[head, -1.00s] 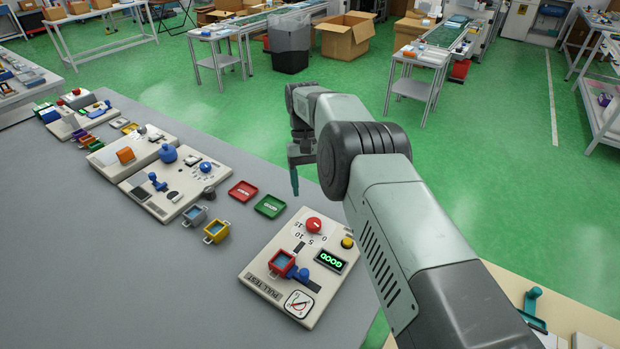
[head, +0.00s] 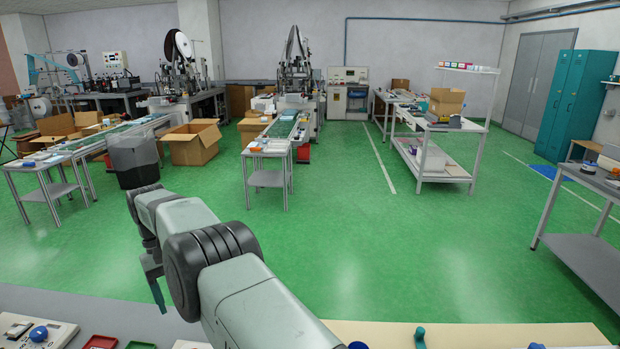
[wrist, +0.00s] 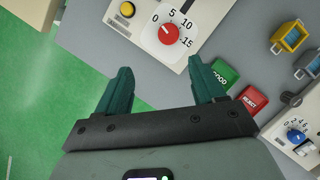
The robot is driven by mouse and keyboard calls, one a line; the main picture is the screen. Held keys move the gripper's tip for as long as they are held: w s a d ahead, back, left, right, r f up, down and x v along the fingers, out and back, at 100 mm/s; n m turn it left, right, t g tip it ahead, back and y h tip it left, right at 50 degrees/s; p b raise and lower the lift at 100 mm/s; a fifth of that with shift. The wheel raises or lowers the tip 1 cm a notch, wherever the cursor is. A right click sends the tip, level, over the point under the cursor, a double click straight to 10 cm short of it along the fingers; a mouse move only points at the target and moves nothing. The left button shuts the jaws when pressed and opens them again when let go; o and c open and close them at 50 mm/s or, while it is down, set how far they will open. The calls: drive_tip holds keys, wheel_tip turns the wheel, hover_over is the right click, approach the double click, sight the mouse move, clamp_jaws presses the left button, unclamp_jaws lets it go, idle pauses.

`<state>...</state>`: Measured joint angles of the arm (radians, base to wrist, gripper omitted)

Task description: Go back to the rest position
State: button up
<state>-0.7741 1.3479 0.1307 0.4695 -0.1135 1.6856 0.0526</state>
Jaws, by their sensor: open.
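My gripper (wrist: 158,92) is open and empty in the wrist view, its two teal fingers apart. It hangs above the grey bench (wrist: 235,55). Beyond the fingertips lies the pull-test panel, with its red knob (wrist: 169,34) and yellow button (wrist: 127,9). A teal finger (head: 154,287) points down at the left of the arm, and the other finger cannot be made out there.
A green tray (wrist: 224,73) and a red tray (wrist: 251,99) lie right of the fingers. A yellow bin (wrist: 289,37) and a grey-blue bin (wrist: 309,64) stand farther right. Green floor (head: 330,240) is open beyond the bench, with side tables and cardboard boxes (head: 193,143) behind.

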drive_tip(key=w+d+r+m+t+y, duration=0.1)
drive_tip(key=w+d+r, duration=0.1)
drive_tip(key=d+r, duration=0.5)
drive_tip(key=w+d+r+m+t+y, duration=0.1)
drive_tip(key=w+d+r, duration=0.2)
drive_tip(key=r, duration=0.7)
drive_tip(key=s+d+r+m+t, duration=0.2)
drive_tip(key=s+d+r, duration=0.2)
drive_tip(key=d+r, duration=0.85)
drive_tip(key=s+d+r+m+t+y, duration=0.15)
drive_tip(key=s+d+r, duration=0.25)
drive_tip(key=s+d, duration=0.75)
drive_tip(key=s+d+f+m+t, duration=0.3)
drive_tip(key=s+d+f, duration=0.2)
drive_tip(key=s+d, duration=0.5)
drive_tip(key=shift+s+f, duration=0.2)
drive_tip(key=shift+s, duration=0.9)
drive_tip(key=shift+o, duration=0.4)
drive_tip(key=shift+h, duration=0.25)
